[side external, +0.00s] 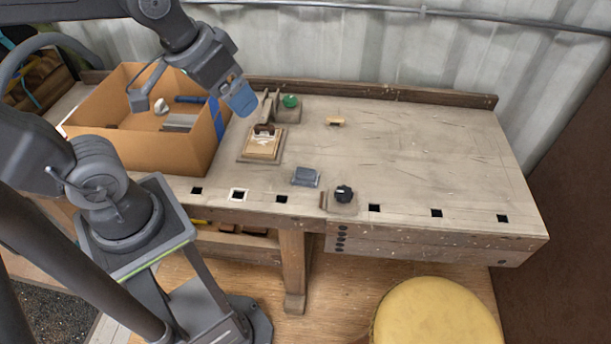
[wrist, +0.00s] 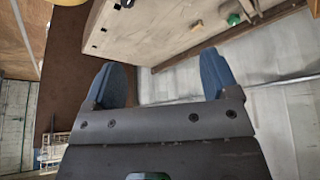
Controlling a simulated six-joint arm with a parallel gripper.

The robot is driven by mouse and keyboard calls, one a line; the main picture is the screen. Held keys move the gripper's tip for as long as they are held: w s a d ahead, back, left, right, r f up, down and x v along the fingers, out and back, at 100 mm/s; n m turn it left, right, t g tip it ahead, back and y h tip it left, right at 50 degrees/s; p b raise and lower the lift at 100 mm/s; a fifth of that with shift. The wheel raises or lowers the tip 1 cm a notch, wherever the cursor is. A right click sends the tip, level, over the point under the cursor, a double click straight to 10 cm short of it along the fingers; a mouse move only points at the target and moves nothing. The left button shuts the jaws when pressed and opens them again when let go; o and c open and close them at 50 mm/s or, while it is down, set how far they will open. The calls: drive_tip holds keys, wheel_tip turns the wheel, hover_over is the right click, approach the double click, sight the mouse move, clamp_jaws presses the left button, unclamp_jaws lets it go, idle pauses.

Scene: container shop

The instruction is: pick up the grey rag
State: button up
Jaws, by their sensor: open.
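The grey rag (side external: 305,177) is a small folded blue-grey cloth. It lies flat on the workbench top (side external: 400,150), near the front edge and left of the black knob, in the side external view. My gripper (side external: 242,100) is above the back left of the bench, by the cardboard box, up and to the left of the rag and well apart from it. In the wrist view my gripper (wrist: 163,75) has its two blue fingers spread wide with nothing between them. I cannot make out the rag in the wrist view.
An open cardboard box (side external: 190,150) with tools stands on the left. A wooden block with a metal fitting (side external: 263,143), a green object (side external: 290,101), a small tan block (side external: 335,122) and a black knob (side external: 344,193) are on the bench. The bench's right side is clear.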

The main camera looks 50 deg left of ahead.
drive_tip(key=w+f+n+g, duration=0.35)
drive_tip(key=w+f, duration=0.25)
drive_tip(key=w, duration=0.4)
drive_tip(key=n+g, duration=0.2)
drive_tip(key=n, duration=0.2)
hover_over(305, 170)
wheel_tip(305, 170, down, 11)
drive_tip(key=shift+t, duration=0.25)
drive_tip(key=f, duration=0.8)
drive_tip(key=shift+w, duration=0.2)
drive_tip(key=shift+s+f, duration=0.2)
drive_tip(key=shift+f, duration=2.55)
drive_tip(key=c, duration=0.6)
